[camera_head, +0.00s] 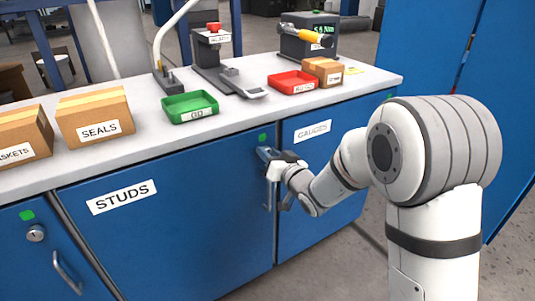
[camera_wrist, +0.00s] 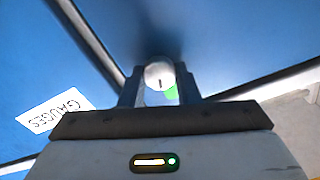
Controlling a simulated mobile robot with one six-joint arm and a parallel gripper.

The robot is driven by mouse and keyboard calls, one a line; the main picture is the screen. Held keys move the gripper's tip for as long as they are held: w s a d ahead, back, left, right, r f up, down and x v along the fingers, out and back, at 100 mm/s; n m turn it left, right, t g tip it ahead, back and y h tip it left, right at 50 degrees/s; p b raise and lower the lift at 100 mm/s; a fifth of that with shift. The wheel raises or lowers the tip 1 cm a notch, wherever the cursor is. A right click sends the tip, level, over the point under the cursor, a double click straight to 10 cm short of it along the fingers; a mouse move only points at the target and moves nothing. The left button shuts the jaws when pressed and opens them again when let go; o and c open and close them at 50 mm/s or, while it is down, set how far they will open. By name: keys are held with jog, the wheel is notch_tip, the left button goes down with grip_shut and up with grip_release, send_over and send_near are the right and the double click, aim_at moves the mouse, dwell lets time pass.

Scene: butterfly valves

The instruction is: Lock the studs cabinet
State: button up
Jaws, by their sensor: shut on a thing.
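The studs cabinet (camera_head: 180,235) is a blue door with a white STUDS label (camera_head: 122,197), and it looks closed. A small green marker (camera_head: 262,137) sits at its upper right corner. My gripper (camera_head: 268,157) is at that corner, just below the marker, and hides the lock in the head view. In the wrist view a round silver lock (camera_wrist: 159,72) with a dark slot lies between the two fingers of my gripper (camera_wrist: 159,88), which are shut on it. Part of the green marker shows behind it.
The studs door handle (camera_head: 267,196) hangs just below my gripper. The gauges cabinet (camera_head: 320,185) is to the right. Another cabinet with a lock (camera_head: 35,233) is at the left. The grey worktop (camera_head: 240,113) overhangs the doors and carries boxes, trays and instruments.

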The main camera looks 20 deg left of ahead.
jog(key=m, duration=0.3)
jog(key=shift+w+d+m, duration=0.1)
jog(key=shift+m, duration=0.3)
jog(key=m+p, duration=0.1)
jog(key=m, duration=0.2)
jog(key=shift+m, duration=0.3)
jog(key=m+p, duration=0.2)
jog(key=m, duration=0.4)
jog(key=shift+f, duration=0.15)
jog(key=shift+m, duration=0.4)
jog(key=o, duration=1)
jog(key=p+v, duration=0.1)
jog(key=v, duration=0.7)
